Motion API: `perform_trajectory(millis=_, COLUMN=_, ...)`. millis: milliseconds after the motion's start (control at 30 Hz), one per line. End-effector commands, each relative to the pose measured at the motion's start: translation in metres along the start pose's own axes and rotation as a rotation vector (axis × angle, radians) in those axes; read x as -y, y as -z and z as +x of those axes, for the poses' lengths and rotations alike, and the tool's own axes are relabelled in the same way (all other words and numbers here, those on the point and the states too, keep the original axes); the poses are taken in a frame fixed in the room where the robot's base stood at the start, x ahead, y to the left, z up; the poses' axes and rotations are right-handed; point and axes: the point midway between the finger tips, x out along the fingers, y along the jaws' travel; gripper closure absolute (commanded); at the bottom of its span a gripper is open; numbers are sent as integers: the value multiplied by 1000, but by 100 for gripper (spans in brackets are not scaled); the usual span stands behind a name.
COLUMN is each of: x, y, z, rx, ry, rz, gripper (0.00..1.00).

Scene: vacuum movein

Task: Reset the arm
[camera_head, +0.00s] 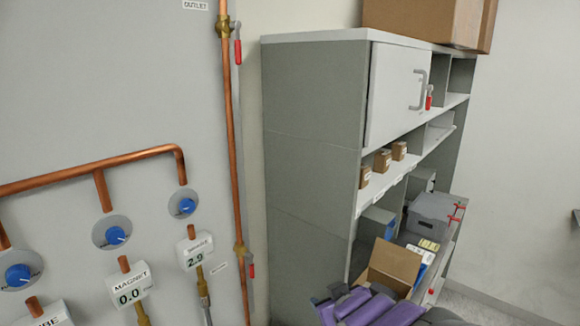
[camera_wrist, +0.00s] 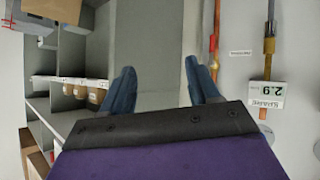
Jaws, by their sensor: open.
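My gripper (camera_wrist: 163,88) shows in the wrist view with its two blue fingers spread wide apart. Nothing is held between them; only the grey side of the cabinet and the wall show behind the gap. In the head view, purple parts of my own arm show at the bottom, right of centre, in front of the shelves. The gripper's fingers cannot be made out there. The wrist picture appears upside down, with the gauge label inverted.
A grey cabinet (camera_head: 312,145) with open shelves stands right of centre. An open cardboard box (camera_head: 392,264) and a grey bin (camera_head: 430,215) sit low on it. A panel with copper pipes (camera_head: 232,130), blue knobs and gauges (camera_head: 195,250) is on the left. Some floor shows at lower right.

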Motion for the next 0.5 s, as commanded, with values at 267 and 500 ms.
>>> perform_trajectory(millis=267, x=-18, y=-143, z=-46, rx=467, ry=-124, rz=160, gripper=39)
perform_trajectory(millis=500, x=23, y=-242, z=-114, rx=853, ry=-76, rz=312, gripper=39)
